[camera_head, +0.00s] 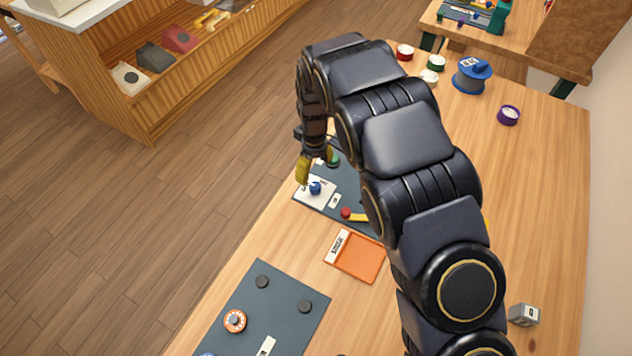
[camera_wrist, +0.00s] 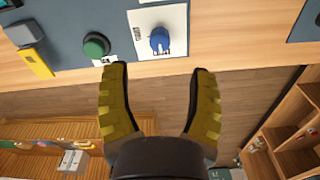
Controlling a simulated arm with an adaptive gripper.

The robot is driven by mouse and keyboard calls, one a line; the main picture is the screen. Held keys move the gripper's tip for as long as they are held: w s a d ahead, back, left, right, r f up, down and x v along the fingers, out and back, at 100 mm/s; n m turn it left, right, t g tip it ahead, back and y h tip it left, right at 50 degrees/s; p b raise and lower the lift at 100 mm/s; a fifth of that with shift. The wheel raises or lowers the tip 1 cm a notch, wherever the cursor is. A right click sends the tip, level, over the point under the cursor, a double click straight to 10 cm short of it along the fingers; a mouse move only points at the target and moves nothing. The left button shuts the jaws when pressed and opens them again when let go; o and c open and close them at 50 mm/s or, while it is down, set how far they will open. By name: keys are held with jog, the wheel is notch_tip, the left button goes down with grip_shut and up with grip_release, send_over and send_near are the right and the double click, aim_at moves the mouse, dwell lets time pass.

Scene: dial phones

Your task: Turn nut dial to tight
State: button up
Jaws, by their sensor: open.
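A blue knob (camera_head: 315,188) stands on a white plate (camera_head: 325,197) on a dark board (camera_head: 346,180). The blue knob shows in the wrist view (camera_wrist: 160,40), with marks printed near it that are too small to read. A green knob (camera_head: 333,160) is beside it on the same board, also in the wrist view (camera_wrist: 95,45). No readable label shows which one is the nut dial. My gripper (camera_wrist: 158,72) is open and empty, its yellow fingers apart. In the wrist view the blue knob lies just beyond the gap between the fingertips, not touched.
A red knob with a yellow strip (camera_head: 347,213) is on the same board, partly behind my arm. An orange tray (camera_head: 356,257) and another dark board with an orange dial (camera_head: 235,320) lie nearer. A blue spool (camera_head: 472,75) and small rolls stand at the back. The table's left edge is close.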

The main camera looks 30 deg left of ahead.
aim_at(315, 185)
notch_tip(315, 185, down, 7)
jog(key=shift+f, duration=0.2)
jog(key=shift+c, duration=0.3)
grip_shut()
